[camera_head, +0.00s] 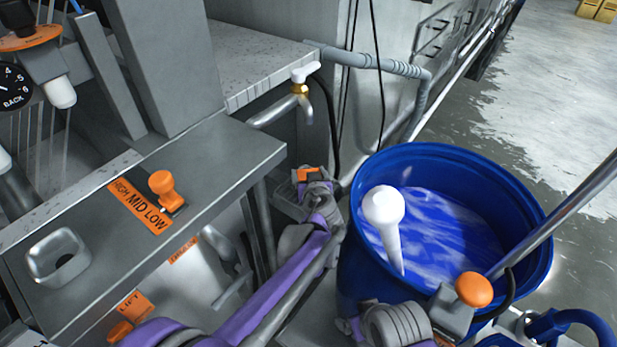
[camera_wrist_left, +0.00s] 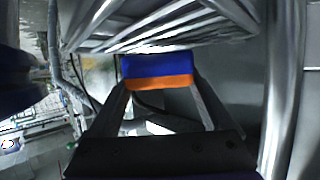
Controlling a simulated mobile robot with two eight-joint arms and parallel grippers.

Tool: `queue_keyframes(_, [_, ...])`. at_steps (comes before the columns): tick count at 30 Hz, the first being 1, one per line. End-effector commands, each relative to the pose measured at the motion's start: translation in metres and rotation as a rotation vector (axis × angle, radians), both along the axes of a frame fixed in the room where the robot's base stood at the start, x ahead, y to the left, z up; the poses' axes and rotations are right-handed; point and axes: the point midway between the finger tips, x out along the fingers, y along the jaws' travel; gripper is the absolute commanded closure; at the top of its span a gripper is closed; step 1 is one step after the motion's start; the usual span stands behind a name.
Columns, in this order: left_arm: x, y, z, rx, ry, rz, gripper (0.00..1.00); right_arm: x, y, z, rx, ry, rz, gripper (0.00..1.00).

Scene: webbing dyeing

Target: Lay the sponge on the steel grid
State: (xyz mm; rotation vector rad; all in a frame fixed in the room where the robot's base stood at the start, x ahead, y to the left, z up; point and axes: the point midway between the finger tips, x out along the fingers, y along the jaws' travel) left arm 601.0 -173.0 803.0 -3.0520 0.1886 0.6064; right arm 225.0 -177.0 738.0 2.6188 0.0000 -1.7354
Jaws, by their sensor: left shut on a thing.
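The sponge (camera_wrist_left: 157,70), blue with an orange layer, is held between the two fingers of my left gripper in the left wrist view. In the head view my left gripper (camera_head: 312,185) is beside the grey bench, left of the blue barrel, with an orange part of the sponge (camera_head: 311,173) showing at its tip. In the left wrist view several shiny steel bars (camera_wrist_left: 160,30) run just beyond the sponge; I cannot tell whether they belong to the steel grid. No clear steel grid shows in the head view. My right gripper's fingers are not visible.
A blue barrel (camera_head: 520,205) of blue liquid with a white pestle-like tool (camera_head: 384,210) stands right of my left gripper. A tap (camera_head: 301,85) hangs above the gripper. The grey bench (camera_head: 215,160) with an orange-knobbed lever (camera_head: 163,190) is to the left.

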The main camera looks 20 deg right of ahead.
Motion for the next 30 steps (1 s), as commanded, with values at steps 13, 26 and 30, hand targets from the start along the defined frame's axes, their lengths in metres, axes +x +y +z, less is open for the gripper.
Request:
queue_keyframes(13, [0.0,0.0,-0.01,0.0,0.0,0.0,0.13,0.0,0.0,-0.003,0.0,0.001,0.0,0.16])
queue_keyframes(26, [-0.005,0.0,-0.004,0.0,0.0,-0.001,0.0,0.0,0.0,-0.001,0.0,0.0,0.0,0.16])
queue_keyframes(30, [-0.026,0.003,0.006,-0.001,-0.001,-0.002,0.0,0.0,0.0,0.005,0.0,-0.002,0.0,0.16])
